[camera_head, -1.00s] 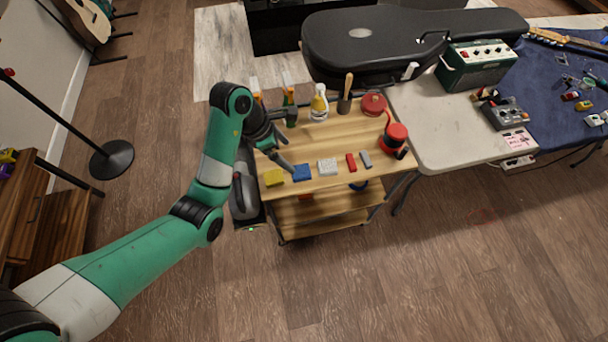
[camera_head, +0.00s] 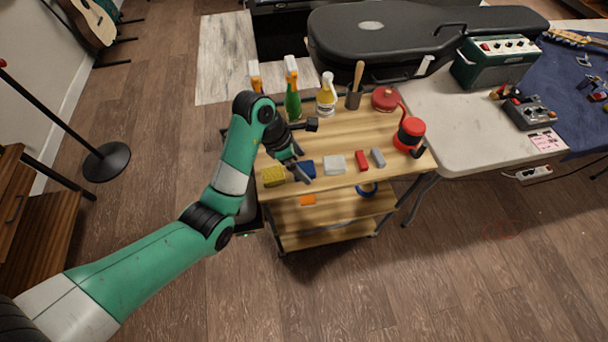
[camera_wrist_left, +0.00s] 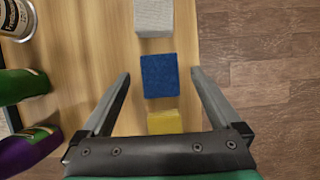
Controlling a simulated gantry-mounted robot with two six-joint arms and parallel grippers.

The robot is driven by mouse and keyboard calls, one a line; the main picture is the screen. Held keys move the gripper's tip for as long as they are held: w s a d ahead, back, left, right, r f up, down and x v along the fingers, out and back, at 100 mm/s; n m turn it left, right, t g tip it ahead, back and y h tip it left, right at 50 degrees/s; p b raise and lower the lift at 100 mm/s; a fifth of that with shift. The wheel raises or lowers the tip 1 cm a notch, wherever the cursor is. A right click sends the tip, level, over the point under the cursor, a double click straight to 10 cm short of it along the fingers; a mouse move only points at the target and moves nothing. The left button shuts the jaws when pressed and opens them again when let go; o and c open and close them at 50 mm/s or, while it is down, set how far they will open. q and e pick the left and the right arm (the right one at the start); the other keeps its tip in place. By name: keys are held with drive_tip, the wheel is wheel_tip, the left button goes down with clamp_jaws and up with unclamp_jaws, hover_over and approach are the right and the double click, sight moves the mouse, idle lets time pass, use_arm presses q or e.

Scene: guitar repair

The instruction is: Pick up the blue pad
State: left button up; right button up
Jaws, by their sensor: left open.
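The blue pad (camera_head: 309,169) lies on the wooden cart top near its front edge, between a yellow pad (camera_head: 273,175) and a whitish pad (camera_head: 334,164). In the left wrist view the blue pad (camera_wrist_left: 159,76) sits ahead, between the lines of the two fingers. My left gripper (camera_head: 300,166) is open and empty, over the cart beside the blue pad, and partly covers it in the head view. In the left wrist view the open fingers (camera_wrist_left: 160,73) stand on either side with a wide gap. My right gripper is not in view.
A red block (camera_head: 361,161) and a grey block (camera_head: 377,158) lie farther right on the cart. Spray bottles, including a green one (camera_head: 292,98), stand at the back. A red device (camera_head: 410,134) stands at the right. The cart's middle is clear.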

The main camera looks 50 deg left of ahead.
use_arm(q)
drive_tip(key=shift+w+d+f, duration=0.15)
drive_tip(key=shift+f, duration=0.5)
drive_tip(key=shift+w+r, duration=0.1)
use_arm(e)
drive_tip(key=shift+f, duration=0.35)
use_arm(q)
drive_tip(key=c, duration=1.4)
drive_tip(key=shift+r+p, duration=0.3)
drive_tip(key=shift+r, duration=0.2)
wheel_tip(320, 180, up, 2)
drive_tip(key=shift+r+p, duration=0.25)
drive_tip(key=shift+p, duration=0.45)
drive_tip(key=s+d+r+p, duration=0.1)
drive_tip(key=s+r+p, duration=0.2)
drive_tip(key=p, duration=0.3)
drive_tip(key=s+d+r+p, duration=0.2)
drive_tip(key=s+r+p, duration=0.1)
drive_tip(key=s+p, duration=0.2)
drive_tip(key=s+d+r+p, duration=0.2)
drive_tip(key=s+r+p, duration=0.1)
drive_tip(key=s+p, duration=0.2)
drive_tip(key=shift+s+r+p, duration=0.1)
drive_tip(key=shift+r+p, duration=0.15)
drive_tip(key=shift+p, duration=0.6)
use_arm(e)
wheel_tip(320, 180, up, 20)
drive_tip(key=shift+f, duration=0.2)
